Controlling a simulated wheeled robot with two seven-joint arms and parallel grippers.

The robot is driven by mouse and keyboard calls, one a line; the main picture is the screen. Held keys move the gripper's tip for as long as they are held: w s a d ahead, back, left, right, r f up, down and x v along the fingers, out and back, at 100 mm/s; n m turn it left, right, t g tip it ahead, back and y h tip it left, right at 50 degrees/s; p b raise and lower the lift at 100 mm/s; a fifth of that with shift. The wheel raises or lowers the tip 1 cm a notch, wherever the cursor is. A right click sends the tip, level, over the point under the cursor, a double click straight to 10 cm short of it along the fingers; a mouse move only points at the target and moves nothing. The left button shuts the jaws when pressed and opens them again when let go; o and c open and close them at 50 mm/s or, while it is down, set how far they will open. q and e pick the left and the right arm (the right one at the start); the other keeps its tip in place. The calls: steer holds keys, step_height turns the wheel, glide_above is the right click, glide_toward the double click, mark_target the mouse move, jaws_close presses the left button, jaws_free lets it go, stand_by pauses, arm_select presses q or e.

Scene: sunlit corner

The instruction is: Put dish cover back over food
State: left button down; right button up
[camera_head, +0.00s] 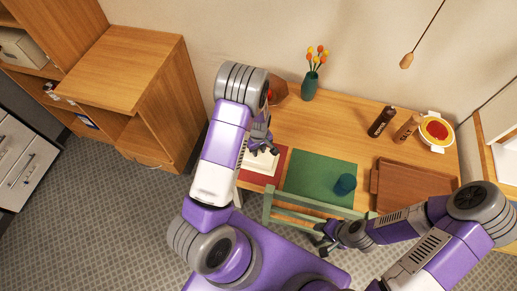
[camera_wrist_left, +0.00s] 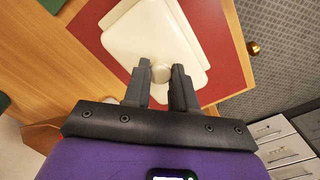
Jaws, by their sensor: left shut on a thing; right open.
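A cream dish cover (camera_wrist_left: 150,38) with a round knob (camera_wrist_left: 160,74) shows in the left wrist view, over a pale square dish (camera_wrist_left: 203,45) on a red mat (camera_wrist_left: 225,40). My left gripper (camera_wrist_left: 161,68) has its two fingers on either side of the knob and is shut on it. In the head view my left gripper (camera_head: 262,143) is above the pale cover (camera_head: 262,161) at the table's left end. I cannot tell whether the cover rests on the dish or is just above it. No food shows under it. My right gripper (camera_head: 322,240) is open and empty near the chair.
A green mat (camera_head: 315,172) with a dark teal cup (camera_head: 345,185) lies beside the red mat. A brown tray (camera_head: 410,187), two bottles (camera_head: 381,122) (camera_head: 406,129) and a bowl of red and yellow contents (camera_head: 436,131) are right. A vase (camera_head: 309,86) stands behind. A green chair (camera_head: 300,201) stands in front.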

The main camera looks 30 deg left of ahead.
arm_select(q)
steer(key=shift+f, duration=0.1)
steer(key=shift+c, duration=1.8)
jaws_free()
steer(key=shift+r+p, duration=3.05)
steer(key=shift+r, duration=1)
